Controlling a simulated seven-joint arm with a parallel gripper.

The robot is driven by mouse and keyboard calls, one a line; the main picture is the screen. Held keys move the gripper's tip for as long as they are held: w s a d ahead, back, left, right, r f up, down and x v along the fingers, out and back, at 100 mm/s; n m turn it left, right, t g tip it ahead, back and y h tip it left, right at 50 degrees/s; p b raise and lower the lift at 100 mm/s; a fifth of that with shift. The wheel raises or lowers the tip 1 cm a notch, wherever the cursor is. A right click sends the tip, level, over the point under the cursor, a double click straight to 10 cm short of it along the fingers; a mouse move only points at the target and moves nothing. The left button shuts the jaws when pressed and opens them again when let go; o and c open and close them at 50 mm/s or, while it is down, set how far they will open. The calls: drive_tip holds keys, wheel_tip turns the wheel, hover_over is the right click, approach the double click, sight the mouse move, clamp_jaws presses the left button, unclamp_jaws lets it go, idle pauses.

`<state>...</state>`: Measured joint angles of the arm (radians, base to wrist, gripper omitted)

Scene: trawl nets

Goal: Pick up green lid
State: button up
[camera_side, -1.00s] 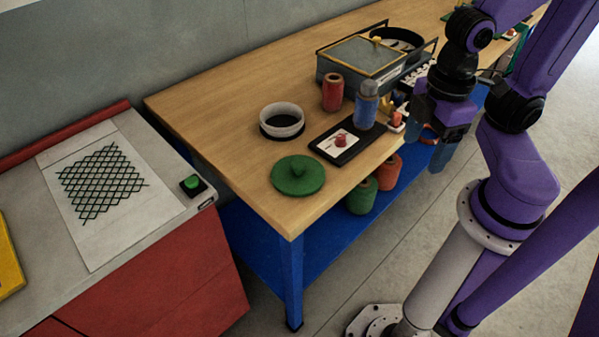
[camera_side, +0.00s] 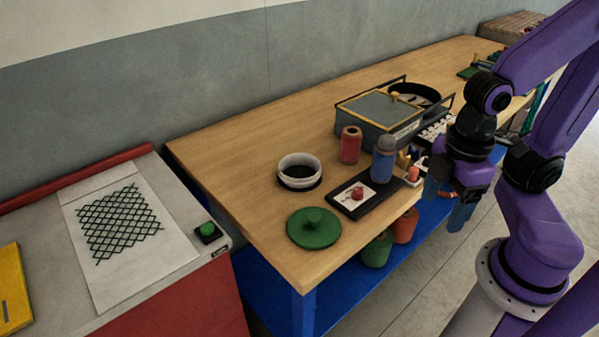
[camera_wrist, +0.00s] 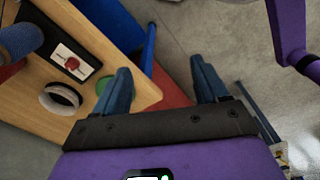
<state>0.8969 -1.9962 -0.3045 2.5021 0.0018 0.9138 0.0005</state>
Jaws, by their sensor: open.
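In the wrist view the green lid (camera_wrist: 148,92) is partly hidden behind one blue finger. My gripper (camera_side: 447,204) is open and empty, with its blue fingers pointing down. It is beyond the table's front edge, to the right of the lid and apart from it. The wrist view also shows my gripper (camera_wrist: 160,82) with its fingers wide apart.
A white-rimmed round container (camera_side: 299,171) stands behind the lid. A black tray (camera_side: 352,207) with a white card, a blue spool (camera_side: 384,160) and a red spool (camera_side: 350,146) are to the right. A grey box (camera_side: 378,118) stands farther back. Bare table lies left of the lid.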

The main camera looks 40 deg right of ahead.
drive_tip(key=shift+c, duration=0.8)
drive_tip(key=r+n+y, duration=0.1)
drive_tip(key=n, duration=0.2)
hover_over(314, 216)
drive_tip(key=d, duration=0.2)
drive_tip(key=f, duration=0.5)
drive_tip(key=a+f, duration=0.1)
drive_tip(key=f, duration=1)
drive_tip(key=shift+a+f, duration=0.3)
drive_tip(key=shift+a, duration=0.05)
